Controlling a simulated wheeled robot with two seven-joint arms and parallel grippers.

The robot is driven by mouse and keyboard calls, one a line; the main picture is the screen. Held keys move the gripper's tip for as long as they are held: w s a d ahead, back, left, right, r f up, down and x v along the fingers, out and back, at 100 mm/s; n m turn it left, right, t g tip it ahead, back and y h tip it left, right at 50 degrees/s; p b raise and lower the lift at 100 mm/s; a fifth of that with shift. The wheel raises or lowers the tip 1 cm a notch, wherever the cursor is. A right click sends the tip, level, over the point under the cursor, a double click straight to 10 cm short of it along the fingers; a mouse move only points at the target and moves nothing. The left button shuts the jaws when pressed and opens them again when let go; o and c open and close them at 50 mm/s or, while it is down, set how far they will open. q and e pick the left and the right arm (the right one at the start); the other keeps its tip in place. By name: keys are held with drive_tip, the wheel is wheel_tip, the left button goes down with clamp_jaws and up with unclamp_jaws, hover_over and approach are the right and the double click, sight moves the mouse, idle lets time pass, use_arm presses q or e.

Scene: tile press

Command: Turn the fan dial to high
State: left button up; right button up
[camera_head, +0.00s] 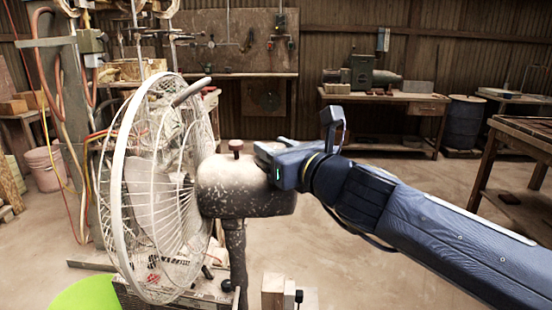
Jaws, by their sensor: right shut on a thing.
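The fan (165,190) has a worn white wire cage facing left and a dark, paint-speckled motor housing (240,190) on a dark pole. A small reddish-brown knob (236,148) stands on top of the housing. My right gripper (266,163) reaches in from the right and is shut at the rear of the housing. The fan dial itself is hidden behind the gripper, so its setting cannot be read. My left gripper is not in view.
A bright green round thing (86,293) and wooden blocks (273,291) are low in front. A pink bucket (45,170) stands at left. A workbench (385,98) and a blue barrel (464,122) are at the back. A table (525,135) stands at right. The middle floor is clear.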

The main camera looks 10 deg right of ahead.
drive_tip(key=shift+a+f+m+t+h+b, duration=0.15)
drive_tip(key=shift+m+t+h+b, duration=0.2)
drive_tip(key=shift+m+h+b, duration=0.85)
drive_tip(key=shift+f+m+t+h+b, duration=0.15)
drive_tip(key=shift+m+t+h+b, duration=0.3)
drive_tip(key=shift+h+b, duration=1.35)
drive_tip(key=shift+r+m+h+b, duration=0.2)
drive_tip(key=shift+m+h+b, duration=0.35)
drive_tip(key=shift+m+h, duration=0.2)
drive_tip(key=shift+r+m+h, duration=0.1)
drive_tip(key=shift+m+h, duration=0.8)
drive_tip(key=shift+h, duration=0.45)
drive_tip(key=shift+m+g+h, duration=0.3)
drive_tip(key=shift+h, duration=0.1)
drive_tip(key=o, duration=1)
